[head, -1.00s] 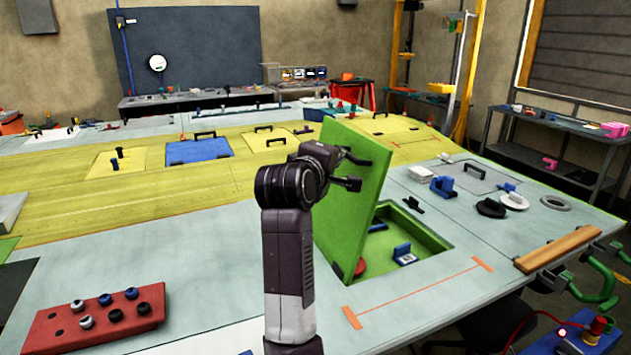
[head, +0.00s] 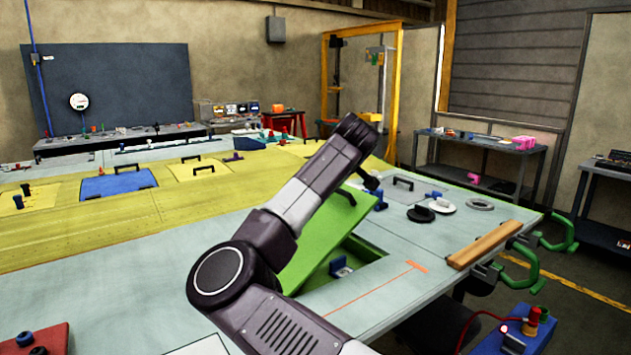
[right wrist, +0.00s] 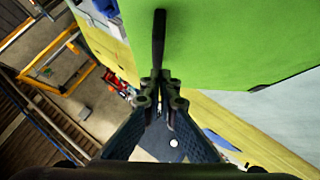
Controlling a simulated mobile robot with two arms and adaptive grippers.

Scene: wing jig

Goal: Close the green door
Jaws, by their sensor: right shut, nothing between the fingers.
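The green door (head: 324,230) is a tilted panel leaning over a green-walled recess (head: 368,250) in the grey bench top, partly open. Its black handle (head: 346,197) is on the upper face. My right arm crosses in front of the door and hides part of it. My right gripper (head: 372,182) is by the door's upper end; its fingertips are mostly hidden in the head view. In the right wrist view the gripper (right wrist: 160,84) is shut and empty, its tips at the near end of the black handle (right wrist: 160,40). I cannot tell whether they touch. My left gripper is not in view.
A blue part (head: 340,266) lies in the recess. Black and white discs (head: 420,213) and a grey ring (head: 480,204) lie beyond the door. A wooden bar (head: 485,244) and green clamps (head: 525,265) line the right edge.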

